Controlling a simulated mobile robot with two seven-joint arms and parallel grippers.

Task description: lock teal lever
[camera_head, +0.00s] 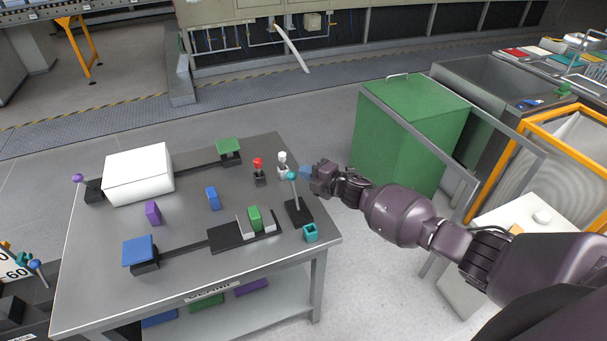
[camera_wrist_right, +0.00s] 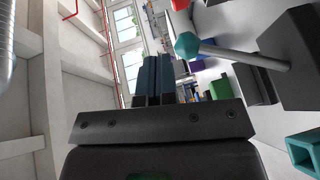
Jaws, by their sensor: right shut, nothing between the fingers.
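The teal lever has a teal knob (camera_head: 292,176) on a grey rod that rises from a black base (camera_head: 299,213) at the table's right side. In the right wrist view the knob (camera_wrist_right: 187,46) and rod show to the right of my fingers. My right gripper (camera_head: 306,172) is shut and empty, just right of the knob in the head view. Its closed fingers (camera_wrist_right: 153,80) show a small gap to the knob in the wrist view. A hollow teal square block (camera_head: 310,232) sits near the table's right edge. My left gripper is not in view.
A red-topped lever (camera_head: 258,164) and a white-topped one (camera_head: 282,159) stand close behind the teal lever. A green block (camera_head: 255,218) sits in a dark fixture to its left. A green cabinet (camera_head: 410,125) stands beyond my right arm.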

